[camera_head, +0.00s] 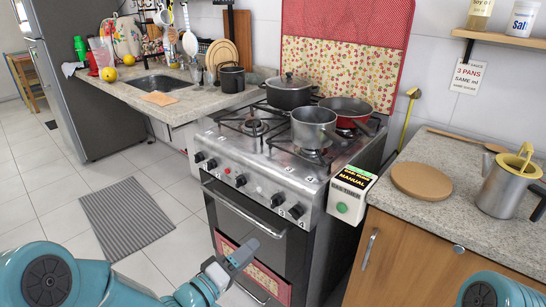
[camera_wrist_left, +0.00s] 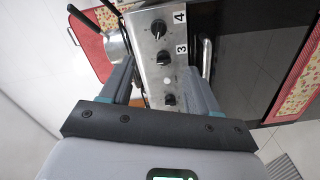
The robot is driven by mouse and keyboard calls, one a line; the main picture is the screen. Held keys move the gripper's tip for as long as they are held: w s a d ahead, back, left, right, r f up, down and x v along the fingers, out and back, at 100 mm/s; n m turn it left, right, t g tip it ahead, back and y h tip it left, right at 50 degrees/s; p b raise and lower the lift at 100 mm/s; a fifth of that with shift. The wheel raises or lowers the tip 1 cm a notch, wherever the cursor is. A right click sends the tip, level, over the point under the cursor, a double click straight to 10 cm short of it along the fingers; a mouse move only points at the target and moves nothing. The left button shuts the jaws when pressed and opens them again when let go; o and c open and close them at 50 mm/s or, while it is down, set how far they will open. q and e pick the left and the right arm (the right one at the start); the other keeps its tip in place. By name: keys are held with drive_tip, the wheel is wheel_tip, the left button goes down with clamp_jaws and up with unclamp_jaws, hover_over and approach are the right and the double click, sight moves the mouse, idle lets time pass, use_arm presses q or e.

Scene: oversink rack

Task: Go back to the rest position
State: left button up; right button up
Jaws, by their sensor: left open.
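My left gripper (camera_head: 244,254) is in front of the stove's oven door, low in the head view, with my teal left arm coming in from the bottom left. In the left wrist view its two fingers (camera_wrist_left: 158,78) stand apart with nothing held between them. The stove's knob panel (camera_wrist_left: 162,55) shows beyond and between the fingers. No contact with the stove can be made out. My right gripper is not in view; only a teal part of my right arm shows at the bottom right of the head view.
The stove (camera_head: 262,165) carries a black pot (camera_head: 288,95), a grey pot (camera_head: 313,128) and a red pan (camera_head: 345,108). The right counter holds a round board (camera_head: 421,181) and a metal jug (camera_head: 502,191). Floor with a striped mat (camera_head: 125,218) is clear at left.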

use_arm(q)
drive_tip(key=s+f+g+y, duration=0.25)
drive_tip(key=s+f, duration=0.35)
drive_tip(key=f, duration=0.3)
drive_tip(key=s+a+f+g+y, duration=0.1)
drive_tip(key=s+f+g+y, duration=0.1)
drive_tip(key=s+f+g, duration=0.45)
drive_tip(key=s+f+g+y, duration=0.15)
drive_tip(key=s+f, duration=0.25)
drive_tip(key=f, duration=0.7)
drive_tip(key=s+f+m+g, duration=0.2)
drive_tip(key=s+m+g, duration=0.2)
drive_tip(key=s, duration=0.5)
wheel_tip(320, 180, up, 15)
drive_tip(key=p, duration=1.5)
drive_tip(key=shift+a+r+m+y, duration=0.2)
drive_tip(key=shift+a+m+y, duration=0.1)
drive_tip(key=shift+a+m, duration=0.1)
